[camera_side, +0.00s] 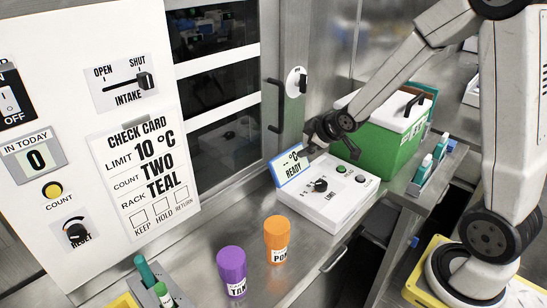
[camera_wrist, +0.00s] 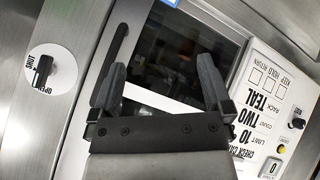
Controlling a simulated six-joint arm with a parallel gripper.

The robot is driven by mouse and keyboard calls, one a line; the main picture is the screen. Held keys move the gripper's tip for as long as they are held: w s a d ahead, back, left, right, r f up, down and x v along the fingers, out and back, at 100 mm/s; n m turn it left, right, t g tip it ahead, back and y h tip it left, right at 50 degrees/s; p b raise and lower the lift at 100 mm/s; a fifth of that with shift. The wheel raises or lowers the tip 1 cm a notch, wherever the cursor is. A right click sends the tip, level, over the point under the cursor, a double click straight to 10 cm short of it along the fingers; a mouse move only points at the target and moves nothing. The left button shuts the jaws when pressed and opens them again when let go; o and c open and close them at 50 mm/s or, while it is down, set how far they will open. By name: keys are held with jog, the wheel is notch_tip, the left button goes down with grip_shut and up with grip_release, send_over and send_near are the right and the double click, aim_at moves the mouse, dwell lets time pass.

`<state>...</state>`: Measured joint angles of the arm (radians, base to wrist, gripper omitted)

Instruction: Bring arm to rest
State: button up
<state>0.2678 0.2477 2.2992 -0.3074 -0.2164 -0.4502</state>
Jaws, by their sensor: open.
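My gripper (camera_side: 311,140) hangs at the end of my bent arm in the side view, by the upper right of the small blue-framed display (camera_side: 292,167) that reads "READY". In the wrist view my gripper (camera_wrist: 164,82) has its two dark fingers spread apart with nothing between them. It faces the cabinet's dark window (camera_wrist: 165,55) and dark bar handle (camera_wrist: 108,70). I cannot tell its exact distance from the cabinet or the display.
A white control box (camera_side: 325,190) with a black knob sits on the counter. A green cooler (camera_side: 392,145) with a white lid stands behind it. A purple cup (camera_side: 232,270) and an orange cup (camera_side: 277,240) stand at the front.

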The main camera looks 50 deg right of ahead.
jog(key=s+a+f+m+g, duration=0.1)
jog(key=s+a+m+g, duration=0.2)
jog(key=s+a, duration=0.2)
jog(key=s+a+f+m+g+y, duration=0.1)
jog(key=s+a, duration=0.4)
jog(key=s, duration=0.5)
jog(key=shift+s+a+f+m+g+y, duration=0.2)
jog(key=shift+a+f+m+g+y, duration=0.15)
jog(key=shift+f+m+g, duration=0.7)
jog(key=shift+r, duration=0.25)
